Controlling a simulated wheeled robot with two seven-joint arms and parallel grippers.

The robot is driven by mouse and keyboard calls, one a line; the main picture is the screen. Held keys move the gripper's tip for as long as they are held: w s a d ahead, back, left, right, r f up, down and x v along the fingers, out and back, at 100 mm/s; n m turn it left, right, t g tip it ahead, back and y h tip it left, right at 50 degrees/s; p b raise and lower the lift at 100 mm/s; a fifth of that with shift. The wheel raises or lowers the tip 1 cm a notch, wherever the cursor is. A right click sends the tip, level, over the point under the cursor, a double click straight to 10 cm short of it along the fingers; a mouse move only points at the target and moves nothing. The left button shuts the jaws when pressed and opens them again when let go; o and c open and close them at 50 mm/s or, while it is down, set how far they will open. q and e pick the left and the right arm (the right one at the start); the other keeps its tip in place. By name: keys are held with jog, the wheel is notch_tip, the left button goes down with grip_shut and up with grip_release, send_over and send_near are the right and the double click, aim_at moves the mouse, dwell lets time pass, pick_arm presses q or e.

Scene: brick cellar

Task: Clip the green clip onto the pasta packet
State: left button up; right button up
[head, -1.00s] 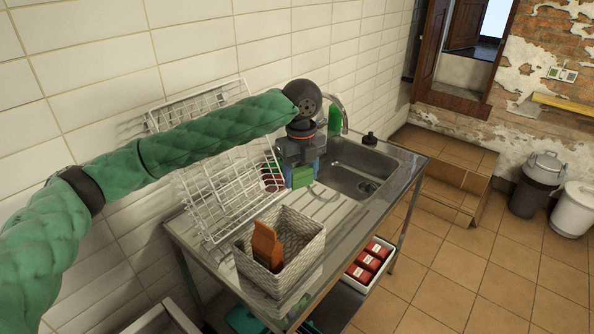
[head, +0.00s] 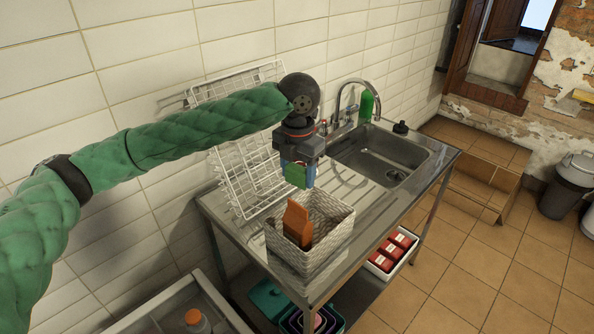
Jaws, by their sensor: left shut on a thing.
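My left gripper (head: 298,172) points down with its blue fingers shut on the green clip (head: 295,174). It holds the clip in the air, above and close to the back of a woven basket. The pasta packet is probably the orange-brown packet (head: 297,224) that stands upright in the basket, its top sticking out above the rim. In the picture the clip is just above the packet's top and apart from it. The packet's lower part is hidden by the basket wall. My right gripper is not in view.
The white woven basket (head: 325,243) stands at the near end of the steel sink counter. A white wire dish rack (head: 240,185) leans by the tiled wall. The sink basin (head: 385,160), tap and green bottle (head: 366,106) are behind. A tray of red packs (head: 392,252) is below.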

pick_arm(q)
jog(key=shift+m, duration=0.6)
jog(key=shift+r, duration=0.1)
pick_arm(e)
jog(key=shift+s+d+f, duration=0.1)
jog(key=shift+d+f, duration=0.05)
